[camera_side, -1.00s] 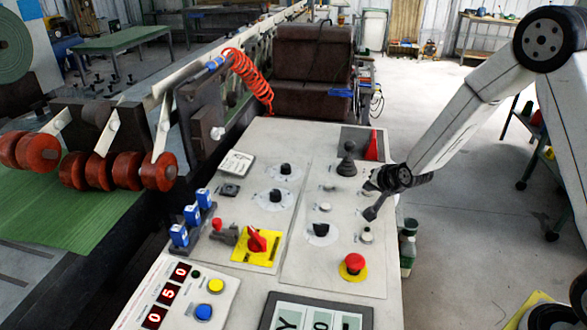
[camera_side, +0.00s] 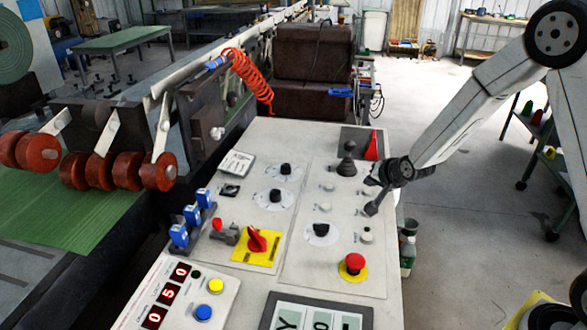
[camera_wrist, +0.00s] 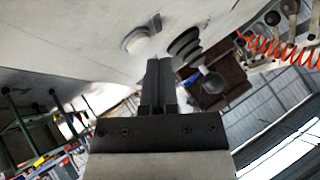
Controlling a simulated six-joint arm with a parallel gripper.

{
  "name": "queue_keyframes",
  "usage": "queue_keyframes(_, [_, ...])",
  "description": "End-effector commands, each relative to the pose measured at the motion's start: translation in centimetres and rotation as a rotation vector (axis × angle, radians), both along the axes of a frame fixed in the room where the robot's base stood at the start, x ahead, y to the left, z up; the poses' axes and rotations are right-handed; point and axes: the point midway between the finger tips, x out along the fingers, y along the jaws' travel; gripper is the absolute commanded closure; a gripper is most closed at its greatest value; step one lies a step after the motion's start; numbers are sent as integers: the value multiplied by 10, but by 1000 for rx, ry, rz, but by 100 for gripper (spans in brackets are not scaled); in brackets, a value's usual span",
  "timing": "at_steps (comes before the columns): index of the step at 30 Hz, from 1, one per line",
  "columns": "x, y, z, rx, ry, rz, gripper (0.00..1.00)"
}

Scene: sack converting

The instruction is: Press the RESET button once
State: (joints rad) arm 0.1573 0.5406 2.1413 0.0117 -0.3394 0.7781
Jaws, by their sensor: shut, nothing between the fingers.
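The grey control panel (camera_side: 300,215) carries several buttons and knobs; no RESET label is legible, so I cannot tell which button it is. My gripper (camera_side: 370,211) is shut and empty, its tip low over the panel's right edge. Pale round buttons (camera_side: 327,187) lie to its left, and a small pale-green button (camera_side: 366,235) lies just below it in the side view. In the wrist view my gripper (camera_wrist: 159,62) points at the panel, with a pale round button (camera_wrist: 135,36) just past its tip. Whether the tip touches anything is unclear.
A black joystick (camera_side: 346,165) and a red lever (camera_side: 371,145) stand behind the gripper. A red mushroom button (camera_side: 354,263) and a red rotary switch (camera_side: 257,241) are nearer the camera. A bottle (camera_side: 408,252) stands beside the panel's right side.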

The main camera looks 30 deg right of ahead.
Motion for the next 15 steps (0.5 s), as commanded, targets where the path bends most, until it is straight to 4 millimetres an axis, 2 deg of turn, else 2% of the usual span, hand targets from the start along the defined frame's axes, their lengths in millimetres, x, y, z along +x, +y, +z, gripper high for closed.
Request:
queue_keyframes(8, [0,0,1,0,-1,0,100])
queue_keyframes(15, [1,0,15,0,-3,0,100])
